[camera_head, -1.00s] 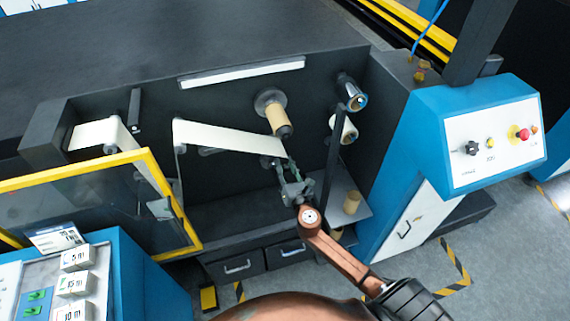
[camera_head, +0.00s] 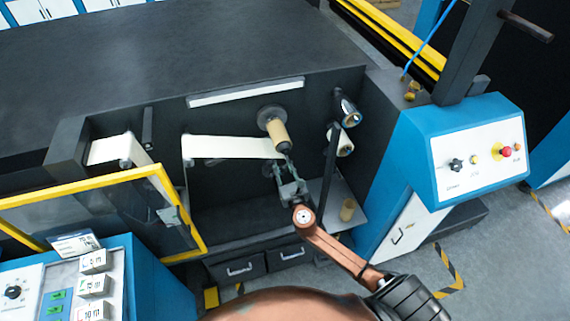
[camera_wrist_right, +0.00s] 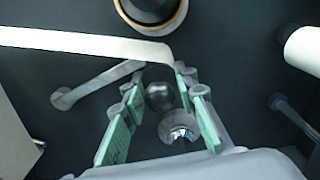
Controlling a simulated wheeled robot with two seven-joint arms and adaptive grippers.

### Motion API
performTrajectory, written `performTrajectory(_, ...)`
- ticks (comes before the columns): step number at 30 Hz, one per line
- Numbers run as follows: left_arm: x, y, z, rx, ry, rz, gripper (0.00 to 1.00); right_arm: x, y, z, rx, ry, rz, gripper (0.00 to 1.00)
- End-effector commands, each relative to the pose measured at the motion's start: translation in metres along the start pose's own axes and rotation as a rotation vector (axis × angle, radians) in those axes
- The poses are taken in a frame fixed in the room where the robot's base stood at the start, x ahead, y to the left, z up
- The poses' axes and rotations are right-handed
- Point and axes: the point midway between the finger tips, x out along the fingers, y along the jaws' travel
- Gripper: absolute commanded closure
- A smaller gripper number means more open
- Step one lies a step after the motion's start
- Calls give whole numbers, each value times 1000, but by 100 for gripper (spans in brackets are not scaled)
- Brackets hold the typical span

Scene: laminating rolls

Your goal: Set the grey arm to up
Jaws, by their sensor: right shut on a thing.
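The grey arm (camera_wrist_right: 95,85) shows in the right wrist view as a slim lever on the dark machine face. It slants up to the right from its round left end, and its right end passes behind my gripper's finger. A dark ball knob (camera_wrist_right: 160,97) sits between the green finger pads. My right gripper (camera_head: 281,170) is shut on what looks like this knob, below the tan roll (camera_head: 279,132); its fingers hide most of the join. In the head view, the fingers and the white web (camera_head: 230,148) cover much of the arm. My left gripper is out of view.
The white web runs almost level, close above the fingers. Two rollers (camera_head: 346,108) and a dark upright bar stand to the right. A yellow-framed guard door (camera_head: 190,215) stands open at left. The blue control panel (camera_head: 475,160) is at right.

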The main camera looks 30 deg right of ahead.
Motion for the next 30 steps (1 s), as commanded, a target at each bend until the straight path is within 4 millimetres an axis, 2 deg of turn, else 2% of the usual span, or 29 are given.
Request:
performTrajectory(1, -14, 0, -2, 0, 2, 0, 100, 0, 1, 13, -17, 0, 1, 100)
performTrajectory(3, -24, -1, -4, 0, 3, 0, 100, 0, 3, 20, -46, 0, 1, 100)
performTrajectory(9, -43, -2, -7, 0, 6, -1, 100, 0, 8, 34, -107, 0, 1, 100)
performTrajectory(22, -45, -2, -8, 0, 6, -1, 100, 0, 9, 34, -126, 0, 1, 100)
performTrajectory(23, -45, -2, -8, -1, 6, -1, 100, 0, 9, 34, -126, 0, 1, 72)
performTrajectory(27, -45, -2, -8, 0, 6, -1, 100, 0, 9, 34, -126, 1, 1, 62)
performTrajectory(30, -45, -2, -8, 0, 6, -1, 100, 0, 9, 34, -127, 0, 1, 62)
